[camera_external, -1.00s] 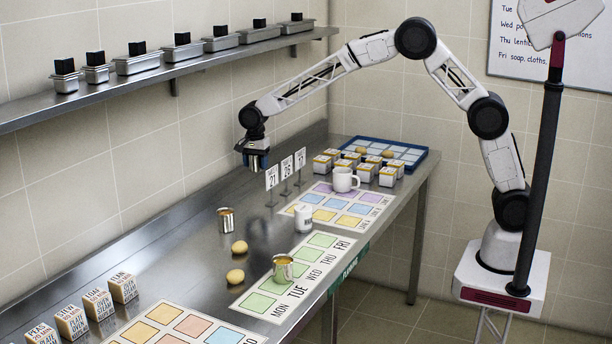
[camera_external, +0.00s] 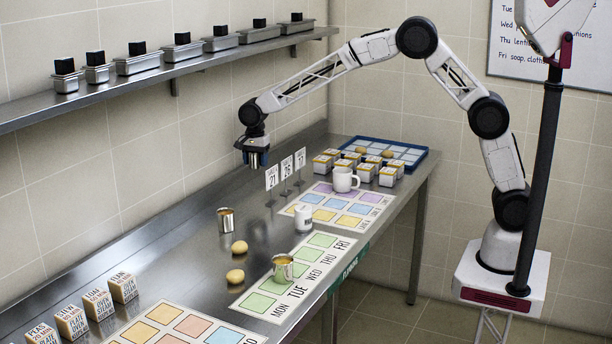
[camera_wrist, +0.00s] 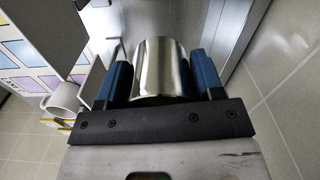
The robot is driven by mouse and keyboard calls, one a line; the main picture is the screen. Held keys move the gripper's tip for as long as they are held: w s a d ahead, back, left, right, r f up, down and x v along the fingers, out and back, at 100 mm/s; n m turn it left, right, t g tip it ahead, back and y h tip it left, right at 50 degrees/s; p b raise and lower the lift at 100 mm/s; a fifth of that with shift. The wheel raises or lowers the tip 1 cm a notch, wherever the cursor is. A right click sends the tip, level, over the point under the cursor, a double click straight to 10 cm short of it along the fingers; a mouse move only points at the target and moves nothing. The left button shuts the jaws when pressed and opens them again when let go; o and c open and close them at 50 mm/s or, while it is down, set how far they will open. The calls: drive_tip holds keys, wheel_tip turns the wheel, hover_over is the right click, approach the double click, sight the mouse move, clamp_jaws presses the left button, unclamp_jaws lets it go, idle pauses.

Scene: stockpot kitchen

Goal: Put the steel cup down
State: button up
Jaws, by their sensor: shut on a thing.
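My gripper (camera_external: 257,160) hangs above the steel counter (camera_external: 165,265), near the back wall and left of the standing date cards. Its blue fingers are shut on a steel cup (camera_wrist: 162,70), which shows between them in the wrist view. The cup is apart from the counter in the external view, where the fingers mostly hide it. A second steel cup (camera_external: 226,221) stands upright on the bare counter. A third steel cup (camera_external: 283,268), with yellowish contents, stands on the weekday mat (camera_external: 318,262).
Date cards (camera_external: 286,168) stand beside my gripper. A white mug (camera_external: 344,180) and a white jar (camera_external: 303,218) are on or by the coloured mat (camera_external: 330,216). Two yellow round items (camera_external: 238,262) lie nearer. Labelled boxes (camera_external: 123,288) stand at left. Counter below my gripper is clear.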

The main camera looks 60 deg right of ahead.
wheel_tip(320, 180, up, 4)
drive_tip(key=shift+r, duration=0.1)
drive_tip(key=s+a+r+n, duration=0.1)
drive_tip(key=s+a, duration=0.5)
drive_tip(key=s, duration=0.4)
drive_tip(key=s+a+n, duration=0.2)
drive_tip(key=s+a, duration=0.4)
drive_tip(key=s, duration=0.3)
drive_tip(key=s+a+r+n, duration=0.1)
drive_tip(key=s+a, duration=0.6)
drive_tip(key=s, duration=0.3)
drive_tip(key=s+a+f+n, duration=0.1)
drive_tip(key=s+n, duration=0.1)
drive_tip(key=s, duration=0.8)
drive_tip(key=s+a+f+n, duration=0.1)
drive_tip(key=s+a, duration=0.1)
drive_tip(key=s, duration=0.9)
wheel_tip(320, 180, down, 10)
drive_tip(key=shift+d, duration=0.2)
drive_tip(key=shift+s, duration=0.15)
drive_tip(key=shift+a, duration=0.1)
drive_tip(key=w+a, duration=0.3)
drive_tip(key=w+a+f, duration=0.1)
drive_tip(key=w+a, duration=0.7)
drive_tip(key=shift+w+a+f, duration=0.1)
drive_tip(key=shift+a+f, duration=0.05)
drive_tip(key=shift+f, duration=0.05)
